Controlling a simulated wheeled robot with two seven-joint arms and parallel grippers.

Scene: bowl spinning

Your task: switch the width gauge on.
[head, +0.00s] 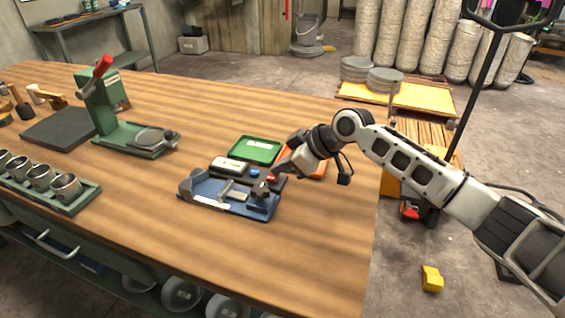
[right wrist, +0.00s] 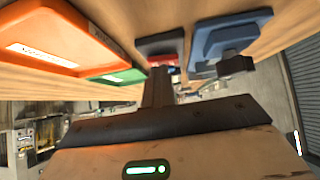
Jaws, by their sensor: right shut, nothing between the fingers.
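Contact cannot be told. My left gripper is out of view.
A green tray (head: 262,148) and an orange tray (head: 317,168) lie behind and beside the box. A green press with a red handle (head: 103,66) and a rack of metal cups (head: 68,186) stand at the left. The bench front is clear.

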